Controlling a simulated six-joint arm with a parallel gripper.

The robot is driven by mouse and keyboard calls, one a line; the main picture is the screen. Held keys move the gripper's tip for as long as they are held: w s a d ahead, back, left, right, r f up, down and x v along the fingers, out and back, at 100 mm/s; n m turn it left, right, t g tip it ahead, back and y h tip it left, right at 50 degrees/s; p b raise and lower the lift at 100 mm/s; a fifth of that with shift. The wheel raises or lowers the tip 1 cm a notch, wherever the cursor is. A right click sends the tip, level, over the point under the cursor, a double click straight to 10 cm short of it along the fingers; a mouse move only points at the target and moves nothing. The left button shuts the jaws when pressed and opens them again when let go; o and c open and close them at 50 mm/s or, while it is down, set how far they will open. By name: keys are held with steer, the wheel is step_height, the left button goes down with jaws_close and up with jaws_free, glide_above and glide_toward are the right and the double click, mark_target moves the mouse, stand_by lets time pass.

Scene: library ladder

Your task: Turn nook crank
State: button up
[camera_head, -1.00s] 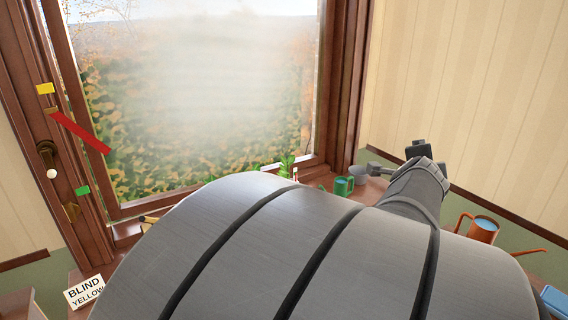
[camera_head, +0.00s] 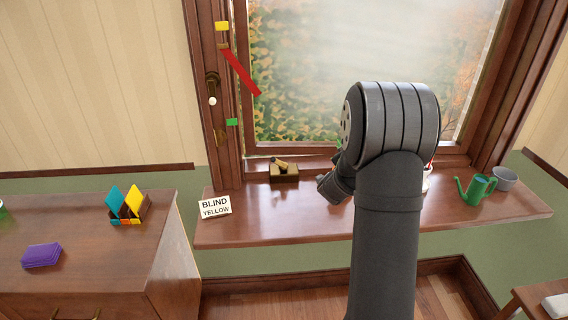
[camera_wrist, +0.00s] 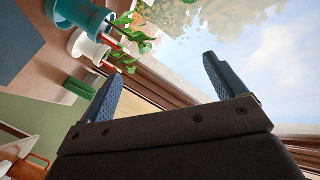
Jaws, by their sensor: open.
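A small crank (camera_head: 212,90) with a dark mount and a white knob is on the left window frame, its knob hanging low. A yellow marker (camera_head: 221,27) is above, a green marker (camera_head: 232,122) below and a gold one (camera_head: 219,138) lower. A sign (camera_head: 215,207) on the sill reads "BLIND YELLOW". My gripper (camera_wrist: 166,76) is open and empty in the wrist view, with plants and the window beyond it. In the head view its fingers are hidden or unclear; my wrist is right of the crank, apart from it.
The sill (camera_head: 270,228) holds a wooden block (camera_head: 284,173) with a brass piece, a green watering can (camera_head: 476,189) and a grey pot (camera_head: 504,179). A cabinet (camera_head: 90,225) at left carries a card holder (camera_head: 130,212) and purple cards (camera_head: 41,255). The wall left of the window is clear.

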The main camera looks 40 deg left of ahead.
steer(key=s+a+f+n+y, duration=0.1)
steer(key=s+a+f+n, duration=0.1)
steer(key=s+a+f, duration=0.4)
steer(key=s+a+f+n+y, duration=0.2)
steer(key=s+a, duration=0.2)
steer(key=a, duration=0.4)
steer(key=n+y, duration=0.2)
steer(key=n, duration=0.1)
glide_toward(279, 163)
steer(key=x, duration=1)
steer(key=shift+w+a, duration=0.1)
steer(key=shift+w, duration=0.05)
steer(key=shift+c, duration=0.2)
steer(key=c, duration=0.9)
